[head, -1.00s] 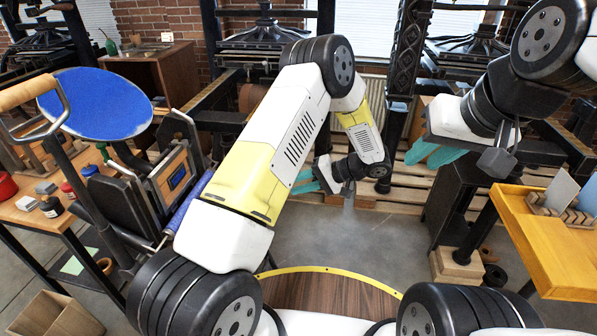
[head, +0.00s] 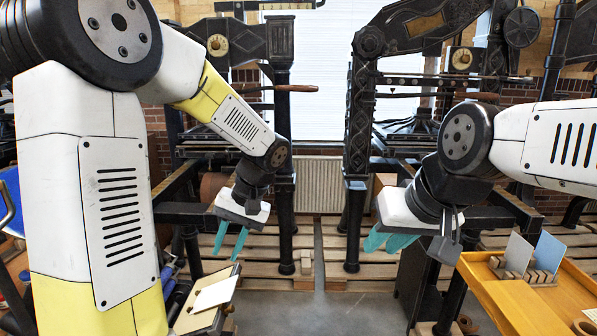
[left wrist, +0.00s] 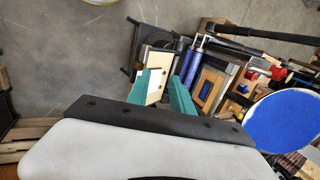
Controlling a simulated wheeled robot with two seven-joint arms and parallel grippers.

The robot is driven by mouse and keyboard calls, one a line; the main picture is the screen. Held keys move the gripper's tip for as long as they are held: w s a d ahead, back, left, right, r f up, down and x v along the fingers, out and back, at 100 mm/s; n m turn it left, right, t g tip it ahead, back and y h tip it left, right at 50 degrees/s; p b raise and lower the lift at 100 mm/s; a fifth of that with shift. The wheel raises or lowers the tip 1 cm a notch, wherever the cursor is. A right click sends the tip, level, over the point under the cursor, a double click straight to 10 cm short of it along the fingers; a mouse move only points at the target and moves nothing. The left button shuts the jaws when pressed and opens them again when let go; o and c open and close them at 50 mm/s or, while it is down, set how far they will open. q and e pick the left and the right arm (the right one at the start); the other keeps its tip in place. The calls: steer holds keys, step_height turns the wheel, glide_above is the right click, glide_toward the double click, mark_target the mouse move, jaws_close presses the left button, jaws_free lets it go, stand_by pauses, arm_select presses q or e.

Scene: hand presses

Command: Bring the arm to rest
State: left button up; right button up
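My left gripper (head: 228,256) hangs left of centre in the head view, its two teal fingers pointing down and slightly apart with nothing between them. In the left wrist view its fingers (left wrist: 169,98) are also apart, above the floor and a cluttered stand. My right gripper (head: 384,246) is right of centre in the head view, its teal fingers pointing down-left with a small gap and nothing seen between them. Both grippers are in the air in front of the presses. My left upper arm fills the left of the head view.
Iron hand presses (head: 360,130) stand behind both arms, with pallets (head: 325,262) on the floor. A yellow table (head: 540,295) with a rack of cards (head: 525,262) is at right. A round blue disc (left wrist: 283,122) and stand clutter lie right in the left wrist view.

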arm_select(q)
steer(key=s+d+r+t+h, duration=0.1)
steer(key=s+r+t+h, duration=0.5)
steer(key=s+r, duration=0.4)
steer(key=shift+s+d+r+m+t+h, duration=0.2)
steer(key=shift+s+d+m+t+h, duration=0.15)
steer(key=shift+s, duration=1.05)
